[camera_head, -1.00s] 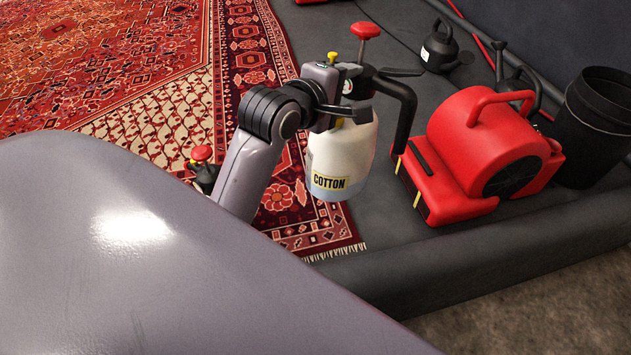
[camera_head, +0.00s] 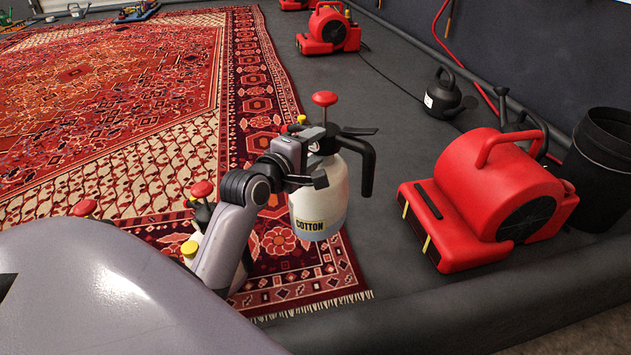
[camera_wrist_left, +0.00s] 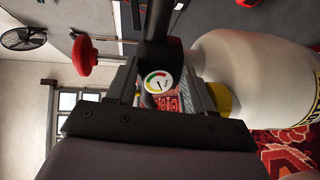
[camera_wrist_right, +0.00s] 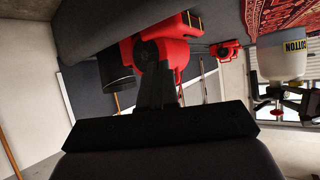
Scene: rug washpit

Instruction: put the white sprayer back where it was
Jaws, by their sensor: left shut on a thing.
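The white sprayer (camera_head: 319,200) has a yellow COTTON label, a red pump knob and a black handle. My left gripper (camera_head: 312,160) is shut on its black neck just below the pump head and holds it roughly upright. The sprayer hangs in front of the rug's right edge; its exact height is unclear. In the left wrist view, its white tank (camera_wrist_left: 250,75) and pressure gauge (camera_wrist_left: 156,84) show beside and between the fingers. My right gripper (camera_wrist_right: 157,90) is out of the head view; in its wrist view its fingers look shut and empty. The sprayer (camera_wrist_right: 282,58) also shows there.
Other sprayers with red knobs (camera_head: 202,190) stand beside my left arm, partly hidden. A red blower (camera_head: 490,200) and a black bin (camera_head: 604,155) stand right. A black can (camera_head: 442,98) is farther back. A patterned rug (camera_head: 110,90) covers the left; grey floor between is free.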

